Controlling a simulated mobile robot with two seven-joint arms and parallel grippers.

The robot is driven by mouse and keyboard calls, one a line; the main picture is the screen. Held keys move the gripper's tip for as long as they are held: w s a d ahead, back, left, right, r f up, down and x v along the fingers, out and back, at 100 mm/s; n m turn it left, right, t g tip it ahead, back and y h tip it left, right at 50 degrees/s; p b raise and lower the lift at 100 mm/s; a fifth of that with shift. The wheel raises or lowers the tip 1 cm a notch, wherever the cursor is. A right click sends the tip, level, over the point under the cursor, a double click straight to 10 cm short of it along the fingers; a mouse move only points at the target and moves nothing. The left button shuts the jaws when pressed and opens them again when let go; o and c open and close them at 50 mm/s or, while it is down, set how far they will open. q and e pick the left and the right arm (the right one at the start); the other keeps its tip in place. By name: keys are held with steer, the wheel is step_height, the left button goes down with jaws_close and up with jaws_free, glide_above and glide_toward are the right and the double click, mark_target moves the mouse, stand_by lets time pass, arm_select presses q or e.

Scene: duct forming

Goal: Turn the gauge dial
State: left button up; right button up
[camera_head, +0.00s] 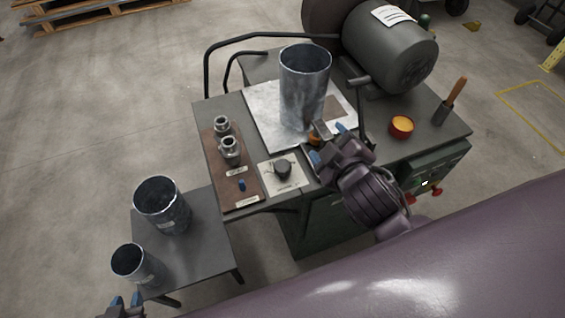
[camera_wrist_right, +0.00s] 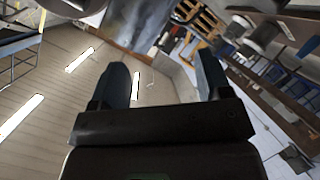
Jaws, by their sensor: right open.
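The gauge dial (camera_head: 283,169) is a black round knob on a pale printed plate (camera_head: 294,184) near the front edge of the machine's table. My right gripper (camera_head: 328,143) is to the right of the dial and apart from it, beside the metal sheet. In the right wrist view its two dark fingers (camera_wrist_right: 165,88) are spread with nothing between them, and the dial does not show there. My left gripper (camera_head: 127,301) is at the bottom left edge, below the small side table. Its two blue fingertips show apart, with nothing seen between them.
A grey metal cylinder (camera_head: 304,90) stands on the metal sheet (camera_head: 262,112) behind the dial. A brown board (camera_head: 215,160) with fittings lies left of it. An orange-filled cup (camera_head: 401,127) and a motor (camera_head: 392,50) are right. Two open cylinders (camera_head: 161,205) stand at the side table (camera_head: 205,235).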

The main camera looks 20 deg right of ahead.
steer(key=w+a+r+n+t+y, duration=0.2)
steer(key=a+r+n+t+y, duration=0.1)
steer(key=a+r+n+y, duration=0.3)
steer(key=w+a+r+n+t+y, duration=0.2)
steer(key=w+a+r+n+y, duration=0.1)
steer(key=a+r+n+y, duration=0.4)
steer(key=s+a+f+n+g+y, duration=0.1)
steer(key=s+a+n+g+y, duration=0.4)
steer(key=n+g, duration=0.6)
steer(key=s+a+f+n+g+y, duration=0.15)
steer(key=a+n+g, duration=0.55)
steer(key=n, duration=0.7)
steer(key=n+g+h, duration=0.1)
steer(key=n+h, duration=1.2)
steer(key=h, duration=0.5)
glide_above(282, 165)
step_height(282, 165, down, 13)
step_height(282, 165, down, 10)
steer(key=shift+r+b, duration=0.1)
steer(key=shift+b, duration=0.5)
